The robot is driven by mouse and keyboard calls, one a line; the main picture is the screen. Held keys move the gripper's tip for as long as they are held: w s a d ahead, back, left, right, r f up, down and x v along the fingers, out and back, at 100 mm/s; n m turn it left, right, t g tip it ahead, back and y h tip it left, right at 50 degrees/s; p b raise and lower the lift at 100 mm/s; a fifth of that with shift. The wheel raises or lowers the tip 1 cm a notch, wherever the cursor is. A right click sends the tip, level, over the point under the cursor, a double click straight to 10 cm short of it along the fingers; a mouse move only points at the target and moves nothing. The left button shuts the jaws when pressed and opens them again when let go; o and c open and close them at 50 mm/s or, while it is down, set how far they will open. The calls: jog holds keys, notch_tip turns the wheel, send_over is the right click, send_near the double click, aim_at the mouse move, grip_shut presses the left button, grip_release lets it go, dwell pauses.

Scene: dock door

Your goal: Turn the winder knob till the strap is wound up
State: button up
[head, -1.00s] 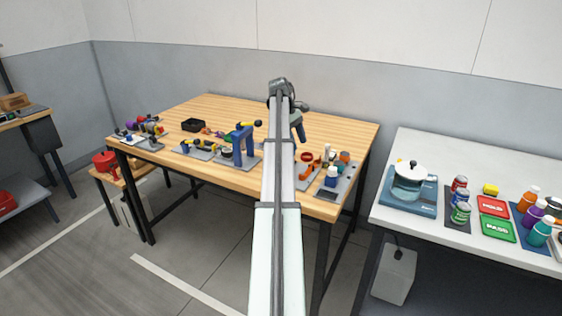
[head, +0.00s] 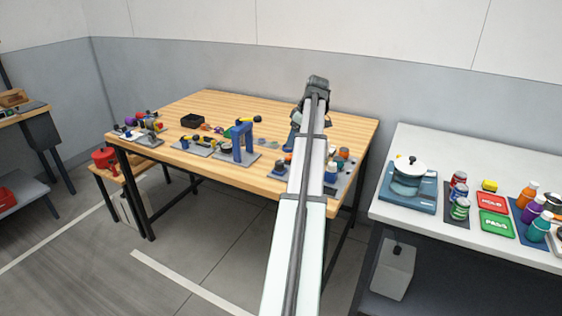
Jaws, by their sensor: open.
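A blue upright frame (head: 243,142) stands on a grey plate near the front middle of the wooden table, with a black and yellow piece at its top. Smaller black and yellow parts (head: 188,143) lie on another plate to its left. At this size I cannot tell which piece is the winder, its knob or its strap. My gripper (head: 289,147) is open, pointing down over the right part of the table, to the right of the blue frame. My arm partly hides it and the items beyond, and its fingertips are not clear.
A grey plate with small orange, white and blue items (head: 331,172) is at the table's right end, partly behind my arm. A black tray (head: 192,120) sits further back. The back of the wooden table (head: 250,108) is clear. A white table (head: 450,150) with bottles stands right.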

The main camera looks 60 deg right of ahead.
aim_at(280, 162)
jog(key=shift+t, duration=0.3)
jog(key=x, duration=0.9)
jog(key=w+d+x, duration=0.1)
jog(key=x, duration=0.3)
jog(key=shift+w+f, duration=0.1)
jog(key=shift+w, duration=0.15)
jog(key=shift+c, duration=0.4)
jog(key=c, duration=1)
jog(key=shift+o, duration=0.2)
jog(key=shift+a, duration=0.1)
